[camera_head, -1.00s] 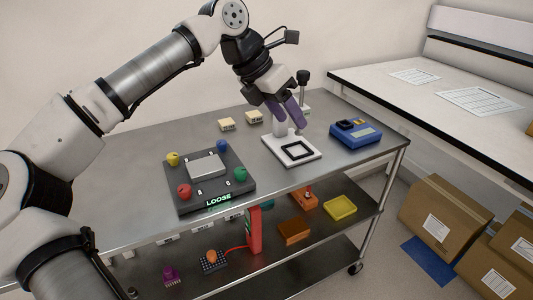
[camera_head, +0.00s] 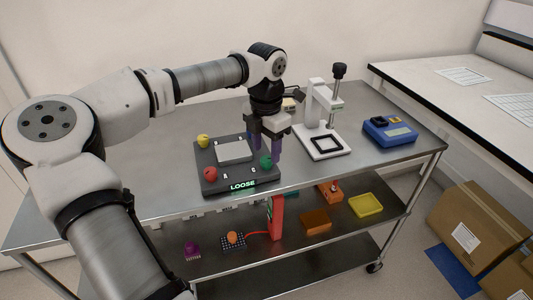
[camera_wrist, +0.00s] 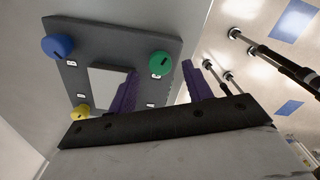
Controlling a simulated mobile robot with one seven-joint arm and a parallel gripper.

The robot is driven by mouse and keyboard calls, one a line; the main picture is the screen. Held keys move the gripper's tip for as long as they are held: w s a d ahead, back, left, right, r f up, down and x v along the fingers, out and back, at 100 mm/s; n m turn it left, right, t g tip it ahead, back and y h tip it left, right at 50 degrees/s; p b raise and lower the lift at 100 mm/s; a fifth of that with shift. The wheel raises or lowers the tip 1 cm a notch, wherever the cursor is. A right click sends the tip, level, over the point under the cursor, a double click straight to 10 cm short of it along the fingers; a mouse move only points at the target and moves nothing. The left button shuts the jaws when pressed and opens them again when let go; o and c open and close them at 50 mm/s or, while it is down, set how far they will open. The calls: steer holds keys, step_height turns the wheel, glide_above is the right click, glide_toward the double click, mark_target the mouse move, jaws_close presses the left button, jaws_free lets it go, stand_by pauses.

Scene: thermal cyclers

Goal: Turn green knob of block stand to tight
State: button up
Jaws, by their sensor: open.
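The dark block stand (camera_head: 213,186) sits on the metal table with a pale plate in its middle. Its front display reads LOOSE. The green knob (camera_head: 266,162) is at its right front corner; it also shows in the wrist view (camera_wrist: 159,63). My gripper (camera_head: 266,155) points down at this corner, its purple fingers open and empty. In the wrist view, the green knob appears in the gap between the fingertips (camera_wrist: 160,70). I cannot tell whether the fingers reach down around it. The red knob (camera_head: 210,174) and yellow knob (camera_head: 203,141) are clear of my gripper.
The blue knob (camera_wrist: 57,46) shows in the wrist view but is hidden in the head view. A white stand (camera_head: 322,147) with a black-topped post and a blue device (camera_head: 390,131) stand to the right. A lower shelf holds several small items.

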mark_target(267, 158)
steer(key=shift+f, duration=1.55)
steer(key=c, duration=1)
